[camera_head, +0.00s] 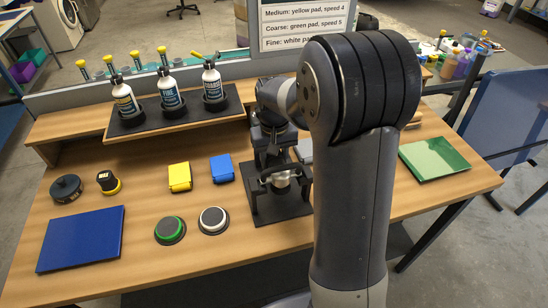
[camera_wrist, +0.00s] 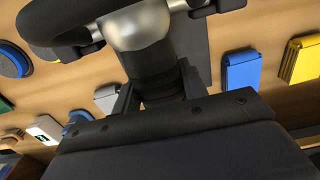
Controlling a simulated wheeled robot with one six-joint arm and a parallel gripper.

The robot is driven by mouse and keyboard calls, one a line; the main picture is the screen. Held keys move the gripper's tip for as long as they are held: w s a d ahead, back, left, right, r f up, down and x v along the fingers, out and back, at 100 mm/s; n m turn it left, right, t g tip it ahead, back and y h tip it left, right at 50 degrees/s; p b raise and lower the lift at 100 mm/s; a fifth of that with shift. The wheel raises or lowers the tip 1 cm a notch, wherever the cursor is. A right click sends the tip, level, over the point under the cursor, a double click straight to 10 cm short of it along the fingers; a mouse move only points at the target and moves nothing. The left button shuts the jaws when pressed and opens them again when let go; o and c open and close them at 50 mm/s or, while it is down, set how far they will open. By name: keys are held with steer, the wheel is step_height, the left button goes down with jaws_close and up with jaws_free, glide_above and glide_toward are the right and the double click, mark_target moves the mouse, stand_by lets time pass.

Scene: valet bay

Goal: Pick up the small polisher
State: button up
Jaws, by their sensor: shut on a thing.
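The small polisher, with a silver head and a black loop handle, is at the middle of the bench in the head view (camera_head: 283,179), over a dark mat (camera_head: 281,208). In the wrist view the polisher (camera_wrist: 140,27) fills the top, and its black neck runs down between my fingers. My gripper (camera_wrist: 160,95) is shut on that neck. My arm covers part of the polisher's right side in the head view. I cannot tell whether its underside touches the mat.
Left on the bench are a green pad (camera_head: 170,230), a white pad (camera_head: 213,220), yellow (camera_head: 180,177) and blue (camera_head: 221,168) blocks, and a blue panel (camera_head: 80,239). Bottles (camera_head: 170,92) stand on a shelf behind. A green tray (camera_head: 435,160) lies right.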

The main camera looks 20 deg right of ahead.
steer(key=shift+c, duration=1.1)
steer(key=shift+r, duration=0.1)
step_height(320, 180, up, 10)
steer(key=shift+b, duration=0.3)
steer(key=o, duration=0.8)
steer(key=shift+c, duration=0.2)
jaws_close()
